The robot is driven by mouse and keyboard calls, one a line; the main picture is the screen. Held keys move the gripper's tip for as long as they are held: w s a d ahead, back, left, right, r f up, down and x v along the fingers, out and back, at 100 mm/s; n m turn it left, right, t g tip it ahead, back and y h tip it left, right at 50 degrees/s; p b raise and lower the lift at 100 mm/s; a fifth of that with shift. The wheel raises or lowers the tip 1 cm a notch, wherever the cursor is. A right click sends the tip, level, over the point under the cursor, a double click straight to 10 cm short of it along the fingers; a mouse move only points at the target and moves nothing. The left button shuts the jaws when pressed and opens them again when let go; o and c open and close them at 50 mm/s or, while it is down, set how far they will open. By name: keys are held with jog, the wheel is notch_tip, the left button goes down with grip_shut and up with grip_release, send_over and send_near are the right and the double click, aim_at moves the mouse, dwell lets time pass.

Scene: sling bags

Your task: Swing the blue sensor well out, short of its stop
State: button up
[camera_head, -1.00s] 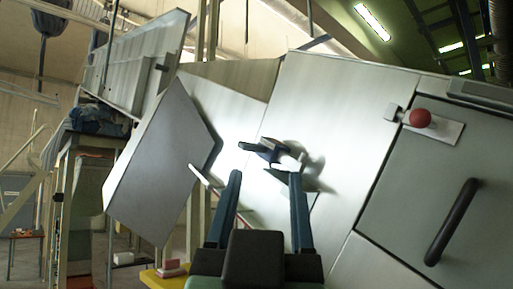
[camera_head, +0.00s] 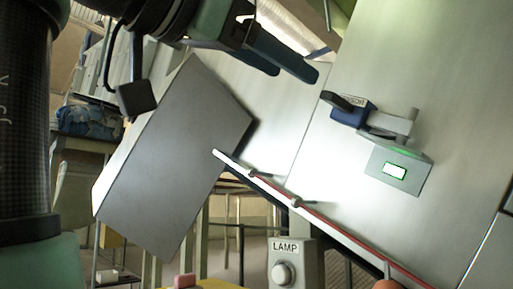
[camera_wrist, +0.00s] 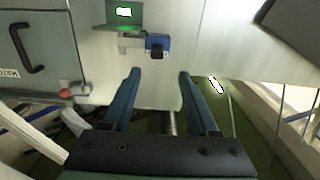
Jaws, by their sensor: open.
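The blue sensor (camera_head: 348,112) has a partly readable label and a dark part sticking out to the left. It sits at the end of a grey arm (camera_head: 385,123) on the pale metal panel. A grey box with a lit white display (camera_head: 395,171) and a green glow is beside the arm's other end. In the wrist view the sensor (camera_wrist: 157,43) lies just beyond and between my fingertips. My gripper (camera_head: 296,75) is open and empty, apart from the sensor. The wrist view also shows my gripper's spread fingers (camera_wrist: 158,74). The stop cannot be made out.
A red-edged rail (camera_head: 335,226) slants below the sensor. A LAMP box with a round button (camera_head: 283,273) stands at the bottom. A grey slanted panel (camera_head: 180,150) is at left. The wrist view shows a door with a dark handle (camera_wrist: 28,52).

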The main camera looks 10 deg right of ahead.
aim_at(339, 98)
jog(key=p+x, duration=0.3)
jog(key=x, duration=0.3)
jog(key=p+x, duration=0.3)
jog(key=x, duration=0.3)
jog(key=shift+s+d+r+p, duration=0.2)
jog(key=shift+d+p, duration=0.1)
jog(key=shift+d, duration=0.05)
jog(key=shift+w+d+f, duration=0.15)
jog(key=shift+w+d, duration=0.05)
jog(key=shift+w, duration=0.1)
jog(key=shift+c, duration=0.3)
grip_shut()
